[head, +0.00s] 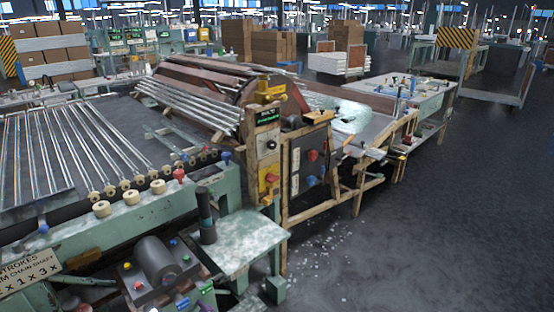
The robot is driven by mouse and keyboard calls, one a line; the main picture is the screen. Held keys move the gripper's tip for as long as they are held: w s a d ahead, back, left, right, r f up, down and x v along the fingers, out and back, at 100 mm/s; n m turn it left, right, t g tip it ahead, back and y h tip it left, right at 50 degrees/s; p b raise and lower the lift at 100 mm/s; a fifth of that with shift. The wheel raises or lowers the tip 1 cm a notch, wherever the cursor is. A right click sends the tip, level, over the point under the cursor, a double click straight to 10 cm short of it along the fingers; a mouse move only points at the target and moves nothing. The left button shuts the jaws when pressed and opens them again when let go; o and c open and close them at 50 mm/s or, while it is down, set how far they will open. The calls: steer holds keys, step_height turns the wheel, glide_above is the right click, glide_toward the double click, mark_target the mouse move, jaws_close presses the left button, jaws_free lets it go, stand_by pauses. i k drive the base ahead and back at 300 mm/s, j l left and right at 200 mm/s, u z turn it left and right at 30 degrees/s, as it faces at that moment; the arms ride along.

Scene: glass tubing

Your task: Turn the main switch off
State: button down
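A narrow upright control post (268,150) stands at the middle of the head view, at the end of the tubing machine. It carries a dark label plate with green lettering, a dark round knob (271,144) and a yellow plate with a red part (271,179). Beside it, a dark panel in a wooden frame (311,163) carries a red knob (313,155) and blue parts. I cannot tell which of these is the main switch, nor its setting. My gripper is not in view.
A green machine bed with glass tubes (75,145) fills the left. A green-topped stand (235,240) and a motor-like cylinder (159,257) are in front. A cluttered workbench (410,95) stands behind right. The grey floor (450,230) at right is open.

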mark_target(270, 178)
steer(key=i+l+z, duration=0.25)
steer(key=i+z, duration=0.2)
steer(key=i+l+z, duration=0.1)
steer(key=i+z, duration=0.35)
